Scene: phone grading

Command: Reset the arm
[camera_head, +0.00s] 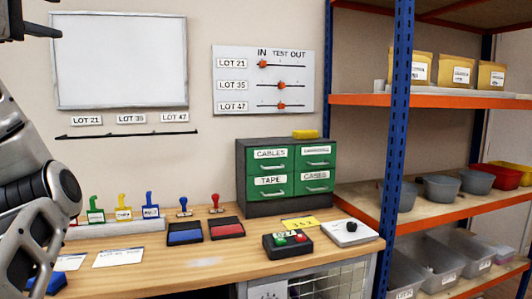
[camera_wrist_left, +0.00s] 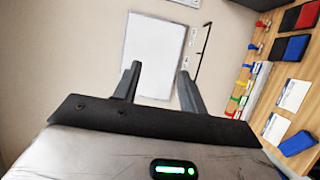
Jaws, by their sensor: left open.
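My left arm rises along the left edge of the head view. Part of my left gripper (camera_head: 32,25) shows at the top left corner, left of the whiteboard (camera_head: 122,60), with the rest cut off. In the left wrist view the two fingers of my left gripper (camera_wrist_left: 158,72) stand apart with nothing between them. They point toward the wall, and the whiteboard (camera_wrist_left: 155,45) shows behind them. The gripper is in the air, clear of the desk (camera_head: 190,270). My right gripper is in neither view.
The desk holds several colored stamps (camera_head: 151,207), blue (camera_head: 185,233) and red (camera_head: 227,228) pads, a button box (camera_head: 288,244) and a green drawer cabinet (camera_head: 288,170). A blue-and-orange shelf (camera_head: 430,100) with bins stands right. A sliding-marker board (camera_head: 262,80) hangs on the wall.

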